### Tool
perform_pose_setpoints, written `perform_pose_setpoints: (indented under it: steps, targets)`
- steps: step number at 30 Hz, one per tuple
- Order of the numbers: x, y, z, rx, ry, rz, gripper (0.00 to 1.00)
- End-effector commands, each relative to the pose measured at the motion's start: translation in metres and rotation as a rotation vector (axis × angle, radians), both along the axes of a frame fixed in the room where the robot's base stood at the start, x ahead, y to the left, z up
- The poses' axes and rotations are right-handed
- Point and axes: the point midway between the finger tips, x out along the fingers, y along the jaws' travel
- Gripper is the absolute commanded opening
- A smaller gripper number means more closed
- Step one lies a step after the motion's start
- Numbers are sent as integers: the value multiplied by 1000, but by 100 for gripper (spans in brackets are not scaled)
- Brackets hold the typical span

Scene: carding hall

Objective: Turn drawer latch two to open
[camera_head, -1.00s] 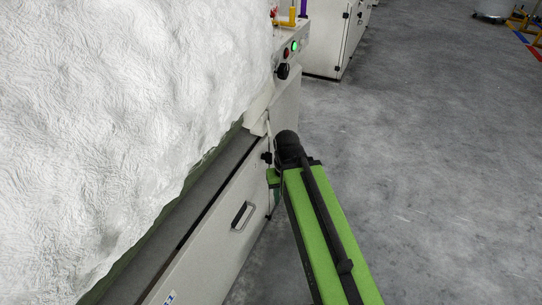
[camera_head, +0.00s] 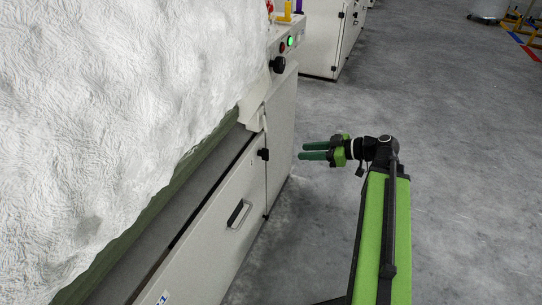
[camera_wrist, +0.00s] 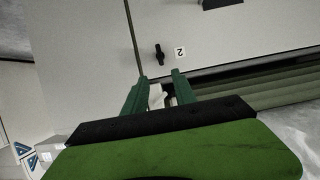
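Drawer latch two (camera_head: 263,154) is a small black knob high on the right end of the pale drawer front (camera_head: 215,255), beside a vertical seam. In the wrist view the latch (camera_wrist: 158,54) is a narrow black piece, roughly upright in the picture, next to a white label "2" (camera_wrist: 180,52). My gripper (camera_head: 301,155) has green fingers pointing left toward the machine. It is to the right of the latch and apart from it. In the wrist view my gripper (camera_wrist: 160,77) is open, with nothing held between its fingers; the latch appears just beyond the fingertips.
A black drawer handle (camera_head: 238,213) is below and left of the latch. A large white fibre mass (camera_head: 110,110) overhangs the machine at left. A control panel with a green light (camera_head: 291,41) and black knob (camera_head: 278,65) is above.

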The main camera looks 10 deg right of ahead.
Motion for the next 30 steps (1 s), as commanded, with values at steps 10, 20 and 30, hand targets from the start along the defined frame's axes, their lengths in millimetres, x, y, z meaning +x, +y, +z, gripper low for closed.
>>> perform_pose_setpoints:
  steps: [10,20,30]
  targets:
    - [48,67,-40,-1,2,4,33]
    - [78,107,-58,-1,2,1,33]
    - [80,110,-58,0,3,-2,33]
